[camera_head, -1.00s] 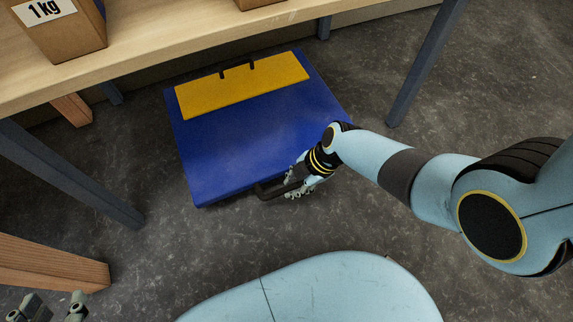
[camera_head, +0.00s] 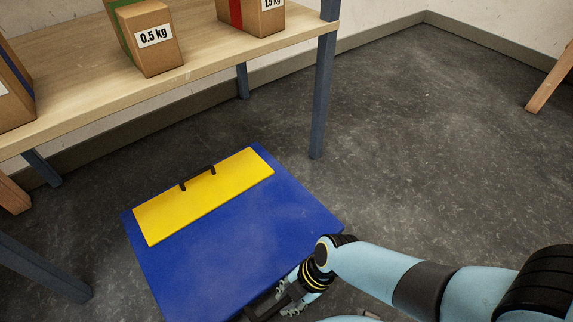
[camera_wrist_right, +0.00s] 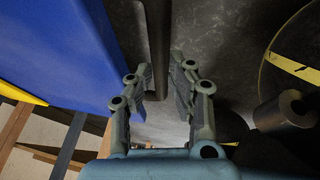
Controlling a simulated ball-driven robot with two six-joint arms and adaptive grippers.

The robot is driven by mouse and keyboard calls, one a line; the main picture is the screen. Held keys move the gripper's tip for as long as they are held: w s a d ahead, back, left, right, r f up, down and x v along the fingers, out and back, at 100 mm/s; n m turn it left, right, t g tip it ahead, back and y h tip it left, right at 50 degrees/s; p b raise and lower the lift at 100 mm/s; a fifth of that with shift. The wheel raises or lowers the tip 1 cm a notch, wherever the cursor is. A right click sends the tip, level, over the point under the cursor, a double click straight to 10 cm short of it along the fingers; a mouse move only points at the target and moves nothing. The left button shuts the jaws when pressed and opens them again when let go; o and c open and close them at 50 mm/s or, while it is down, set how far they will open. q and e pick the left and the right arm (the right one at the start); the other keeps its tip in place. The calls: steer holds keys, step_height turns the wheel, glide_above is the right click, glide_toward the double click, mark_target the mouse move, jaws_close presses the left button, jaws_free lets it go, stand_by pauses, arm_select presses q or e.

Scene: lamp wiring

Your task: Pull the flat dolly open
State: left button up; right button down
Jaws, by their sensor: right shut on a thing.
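The flat dolly is a blue platform (camera_head: 225,240) lying low over the floor in front of the table, with a yellow panel (camera_head: 215,200) along its far part. A small black bracket (camera_head: 198,177) sits at that panel's far edge. A dark bar handle (camera_head: 262,311) sticks out at the dolly's near edge. My right gripper (camera_head: 288,299) is shut on this handle. In the right wrist view the dark handle (camera_wrist_right: 160,45) runs between the two fingers (camera_wrist_right: 164,80), beside the blue platform (camera_wrist_right: 60,50). My left gripper is out of view.
A wooden table (camera_head: 200,65) with grey legs stands behind the dolly, carrying boxes, including one marked 0.5 kg (camera_head: 148,40). One table leg (camera_head: 321,100) stands beyond the dolly's far right corner. The grey floor (camera_head: 430,150) to the right is open.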

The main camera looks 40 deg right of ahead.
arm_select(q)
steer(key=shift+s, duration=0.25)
arm_select(e)
steer(key=shift+s, duration=0.3)
steer(key=c, duration=1.2)
jaws_free()
steer(key=shift+c, duration=0.2)
steer(key=v, duration=1.2)
